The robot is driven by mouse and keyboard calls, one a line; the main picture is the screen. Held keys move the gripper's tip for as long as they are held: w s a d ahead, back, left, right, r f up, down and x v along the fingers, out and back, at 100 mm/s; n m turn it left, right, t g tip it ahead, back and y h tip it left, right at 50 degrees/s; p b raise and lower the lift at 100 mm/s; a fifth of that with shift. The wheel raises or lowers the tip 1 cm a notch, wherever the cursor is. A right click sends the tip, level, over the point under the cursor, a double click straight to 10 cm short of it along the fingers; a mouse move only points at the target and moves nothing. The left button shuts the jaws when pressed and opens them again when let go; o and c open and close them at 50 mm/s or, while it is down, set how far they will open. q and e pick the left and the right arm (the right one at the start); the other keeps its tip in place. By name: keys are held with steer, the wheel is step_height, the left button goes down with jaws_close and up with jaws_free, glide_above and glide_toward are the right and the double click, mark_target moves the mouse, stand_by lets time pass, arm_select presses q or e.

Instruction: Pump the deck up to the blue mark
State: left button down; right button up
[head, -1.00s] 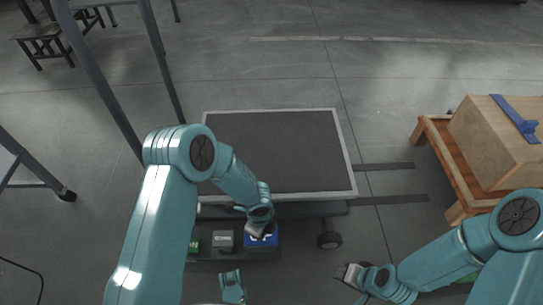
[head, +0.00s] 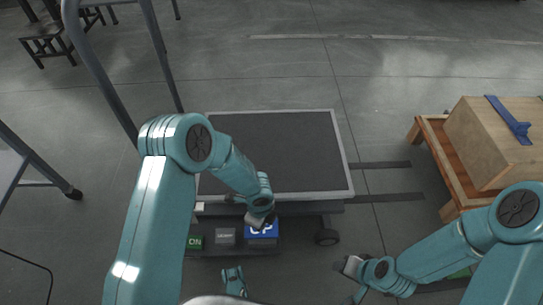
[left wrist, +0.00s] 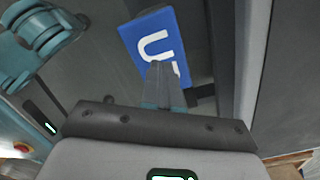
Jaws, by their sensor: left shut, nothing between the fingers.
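The deck (head: 275,155) is a dark flat platform with a pale border, in the middle of the head view. At its near side is a dark pedal unit with a green ON pedal (head: 195,242), a grey pedal (head: 226,237) and a blue UP pedal (head: 263,232). My left gripper (head: 256,221) is shut and empty at the UP pedal's far edge; contact is unclear. In the left wrist view its fingers (left wrist: 163,85) overlap the blue pedal (left wrist: 150,35). My right gripper (head: 351,268) is low on the right, away from the pedals. I cannot make out a blue mark.
A wooden box with a blue strap (head: 495,140) sits on a low wooden stand (head: 436,145) at the right. Grey metal frame legs (head: 95,75) stand at the left. A caster (head: 327,237) is by the deck's near right corner. Floor right of the deck is mostly clear.

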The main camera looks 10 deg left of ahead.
arm_select(q)
steer(key=shift+f, duration=0.1)
steer(key=shift+f+b, duration=1.55)
steer(key=shift+b, duration=0.05)
steer(key=shift+r+p, duration=1.35)
steer(key=shift+r, duration=0.35)
steer(key=shift+f, duration=0.1)
